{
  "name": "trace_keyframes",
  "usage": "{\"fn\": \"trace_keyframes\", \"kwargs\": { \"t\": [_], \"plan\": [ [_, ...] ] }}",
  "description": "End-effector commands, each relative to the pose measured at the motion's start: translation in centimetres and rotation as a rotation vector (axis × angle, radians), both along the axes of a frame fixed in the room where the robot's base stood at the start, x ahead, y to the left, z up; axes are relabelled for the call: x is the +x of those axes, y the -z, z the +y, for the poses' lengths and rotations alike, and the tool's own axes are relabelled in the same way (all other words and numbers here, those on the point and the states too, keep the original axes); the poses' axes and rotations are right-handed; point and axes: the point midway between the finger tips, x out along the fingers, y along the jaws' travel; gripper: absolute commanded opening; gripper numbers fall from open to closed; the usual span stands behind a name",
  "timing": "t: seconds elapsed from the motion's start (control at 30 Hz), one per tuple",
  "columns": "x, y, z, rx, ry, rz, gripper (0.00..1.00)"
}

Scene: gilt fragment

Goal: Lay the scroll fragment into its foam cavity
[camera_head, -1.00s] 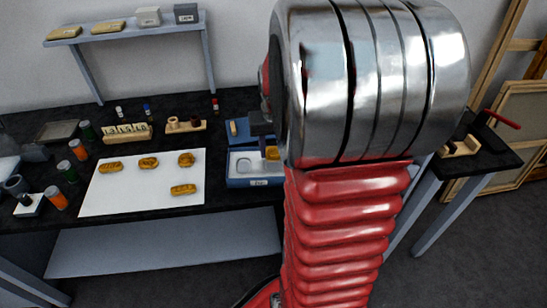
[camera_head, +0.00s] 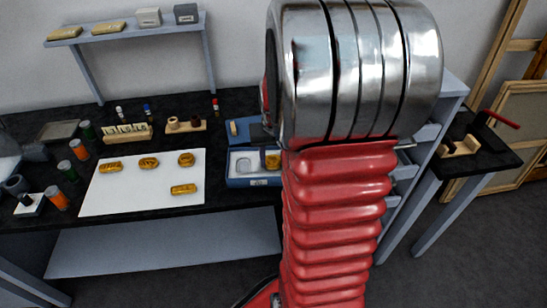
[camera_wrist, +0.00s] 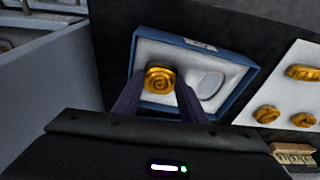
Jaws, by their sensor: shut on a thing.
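The gold scroll fragment (camera_wrist: 160,80), with a spiral relief, is between the two dark fingers of my gripper (camera_wrist: 161,88) in the wrist view. My gripper is shut on it, over the left part of the white foam in the blue box (camera_wrist: 228,96). An oval cavity (camera_wrist: 210,85) to its right is empty. Whether the fragment touches the foam, I cannot tell. In the head view the fragment (camera_head: 272,159) shows at the right end of the box (camera_head: 252,183), beside my arm, which hides my gripper there.
A white sheet (camera_head: 140,199) left of the box bears several gold fragments. Behind it stand a lettered wooden rack (camera_head: 127,133) and a wooden holder (camera_head: 185,126). Several small jars (camera_head: 79,150) line the left side. A grey drawer cabinet (camera_head: 400,180) stands right of the bench.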

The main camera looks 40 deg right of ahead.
Motion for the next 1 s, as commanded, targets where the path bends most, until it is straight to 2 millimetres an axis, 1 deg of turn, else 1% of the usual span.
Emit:
{"fn": "trace_keyframes", "kwargs": {
  "t": [0.03,0.37,0.4,0.6,0.63,0.77,0.87,1.0],
  "plan": [
    [-0.3,0.9,0.2,0.007,0.0,0.011,0.13],
    [-0.4,1.5,0.1,0.007,0.001,0.011,0.13],
    [-0.4,1.6,0.1,0.007,0.001,0.011,0.4],
    [-0.4,1.5,0.1,0.006,0.001,0.012,0.54],
    [-0.4,1.4,0.1,0.006,0.001,0.012,0.56],
    [-0.4,0.7,0.1,0.007,0.001,0.011,0.56],
    [-0.5,-0.3,0.2,0.007,0.001,0.012,0.57],
    [-0.8,-2.5,0.4,0.005,0.001,0.009,0.57]
  ]
}}
